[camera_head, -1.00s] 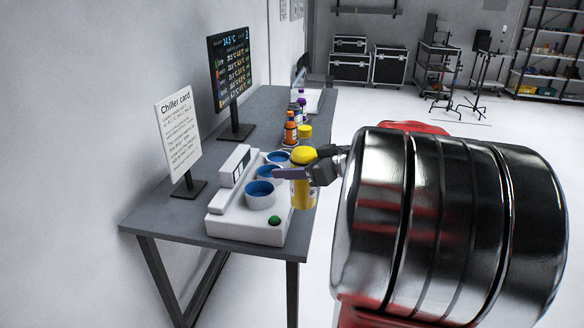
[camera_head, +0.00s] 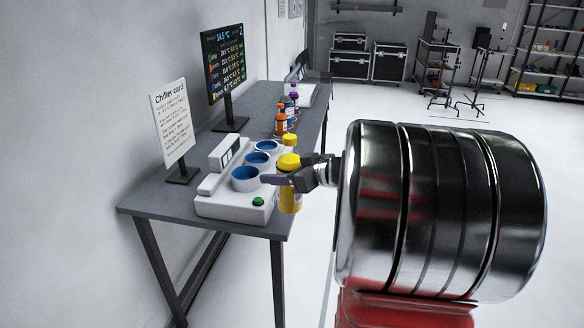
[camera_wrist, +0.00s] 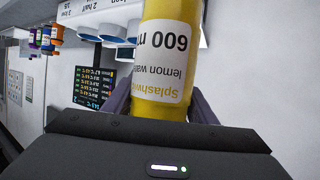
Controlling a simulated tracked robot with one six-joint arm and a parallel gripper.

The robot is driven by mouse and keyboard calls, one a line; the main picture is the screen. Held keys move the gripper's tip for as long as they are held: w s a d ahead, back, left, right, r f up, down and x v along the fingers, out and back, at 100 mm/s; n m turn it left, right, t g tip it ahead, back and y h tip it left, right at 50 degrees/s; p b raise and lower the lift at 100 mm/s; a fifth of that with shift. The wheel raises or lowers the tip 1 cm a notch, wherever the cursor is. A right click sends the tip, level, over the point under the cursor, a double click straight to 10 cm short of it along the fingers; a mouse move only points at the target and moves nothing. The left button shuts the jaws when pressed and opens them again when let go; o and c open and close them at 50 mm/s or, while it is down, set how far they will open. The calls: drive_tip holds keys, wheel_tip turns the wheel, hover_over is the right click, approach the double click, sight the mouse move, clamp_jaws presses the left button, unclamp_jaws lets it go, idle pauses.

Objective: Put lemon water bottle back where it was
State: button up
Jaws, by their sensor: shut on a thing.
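The lemon water bottle (camera_head: 290,192) is yellow with a yellow cap and a white label. In the wrist view the bottle (camera_wrist: 166,60) shows its label, reading "600 m" and "lemon wa". My gripper (camera_head: 290,179) is shut on it and holds it at the right side of the white chiller unit (camera_head: 215,206), near the table's edge. The chiller has three blue-lined round wells, which look empty, and a green button.
A chiller card (camera_head: 172,122) and a dark screen (camera_head: 224,64) stand at the left. The floor right of the table is open.

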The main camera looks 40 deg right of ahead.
drive_tip(key=w+a+f+n+y, duration=0.1)
drive_tip(key=w+a+f, duration=0.1)
drive_tip(key=a+f, duration=0.5)
drive_tip(key=w+a+f+y, duration=0.1)
drive_tip(key=w+a+f, duration=0.2)
drive_tip(key=a+f, duration=0.5)
drive_tip(key=a, duration=0.7)
drive_tip(key=shift+w+a+f+n, duration=0.15)
drive_tip(key=shift+w+a+n, duration=0.15)
drive_tip(key=shift+a+n, duration=0.1)
drive_tip(key=shift+d, duration=0.25)
